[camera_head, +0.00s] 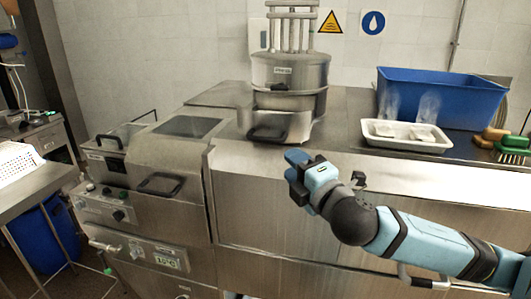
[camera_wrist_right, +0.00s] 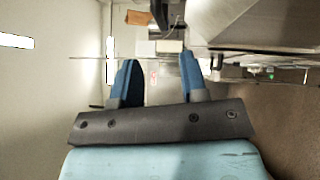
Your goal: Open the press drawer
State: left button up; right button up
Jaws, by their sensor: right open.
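The press (camera_head: 288,72) is a round steel machine with a label and upright rods, standing on the counter. Its drawer (camera_head: 291,127) is at the base, with a black handle (camera_head: 268,133) on the front; it looks shut. My right gripper (camera_head: 292,158) is just below and to the right of the handle, apart from it as far as I can tell. In the right wrist view its two blue fingers (camera_wrist_right: 158,60) are spread with nothing between them. A dark object shows beyond them at the top, too unclear to name. My left gripper is not in view.
A white tray (camera_head: 433,147) with pale pieces and a blue crate (camera_head: 459,86) stand right of the press. Sponges and a green brush (camera_head: 513,143) are at the far right. A steel unit with a black-handled lid (camera_head: 160,153) is at the left.

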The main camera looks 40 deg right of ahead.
aim_at(268, 141)
jog(key=w, duration=0.3)
jog(key=w+r, duration=0.1)
jog(key=w, duration=0.6)
jog(key=shift+w+d+r, duration=0.1)
jog(key=shift+d+r, duration=0.2)
jog(key=shift+d, duration=0.05)
jog(key=shift+w, duration=0.6)
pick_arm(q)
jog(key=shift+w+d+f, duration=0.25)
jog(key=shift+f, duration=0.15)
pick_arm(e)
jog(key=shift+w, duration=0.1)
jog(key=shift+c, duration=0.4)
grip_shut()
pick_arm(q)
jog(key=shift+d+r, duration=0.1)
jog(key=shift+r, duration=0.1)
